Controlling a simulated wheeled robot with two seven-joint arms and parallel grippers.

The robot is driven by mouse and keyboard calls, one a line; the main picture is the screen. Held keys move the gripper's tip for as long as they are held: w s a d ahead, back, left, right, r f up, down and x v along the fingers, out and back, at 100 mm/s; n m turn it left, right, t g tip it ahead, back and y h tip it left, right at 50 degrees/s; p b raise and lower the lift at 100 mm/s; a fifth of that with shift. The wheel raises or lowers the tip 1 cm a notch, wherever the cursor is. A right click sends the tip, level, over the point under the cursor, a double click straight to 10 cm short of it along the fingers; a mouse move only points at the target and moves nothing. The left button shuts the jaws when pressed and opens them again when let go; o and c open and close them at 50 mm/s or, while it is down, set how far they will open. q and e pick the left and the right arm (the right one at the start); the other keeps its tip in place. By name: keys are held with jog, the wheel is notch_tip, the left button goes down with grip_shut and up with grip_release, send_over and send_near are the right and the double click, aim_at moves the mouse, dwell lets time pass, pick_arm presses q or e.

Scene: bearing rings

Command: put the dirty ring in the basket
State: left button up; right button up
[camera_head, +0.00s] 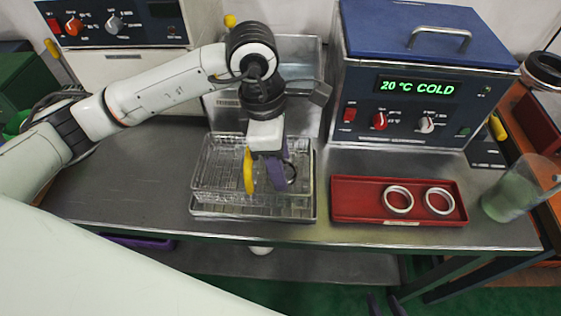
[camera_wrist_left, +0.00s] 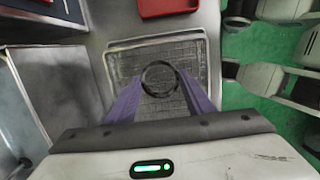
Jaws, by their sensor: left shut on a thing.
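A dark, dirty ring (camera_wrist_left: 160,63) is held between the purple fingertips of my left gripper (camera_wrist_left: 161,92) in the left wrist view. Part of the ring also shows beside the left gripper (camera_head: 278,176) in the head view; the fingers hide the rest. The wire basket (camera_head: 212,176) stands on a metal tray at the middle of the bench, with a yellow handle (camera_head: 248,172). The left gripper and ring are over the basket; their exact height above its floor is hard to tell.
A red tray (camera_head: 345,207) with two clean, pale rings (camera_head: 398,199) lies right of the basket. A blue-topped machine (camera_head: 425,75) reading "20 °C COLD" stands behind it. A tilted clear beaker (camera_head: 512,192) is at far right. The bench left of the basket is clear.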

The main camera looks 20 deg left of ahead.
pick_arm(q)
jog(key=shift+f, duration=0.4)
jog(key=o, duration=1)
jog(key=shift+r, duration=0.3)
jog(key=r, duration=0.4)
jog(key=a+r, duration=0.1)
jog(key=r, duration=0.6)
jog(key=shift+s+a+r, duration=0.25)
jog(key=shift+a+r, duration=0.05)
jog(key=shift+a, duration=0.05)
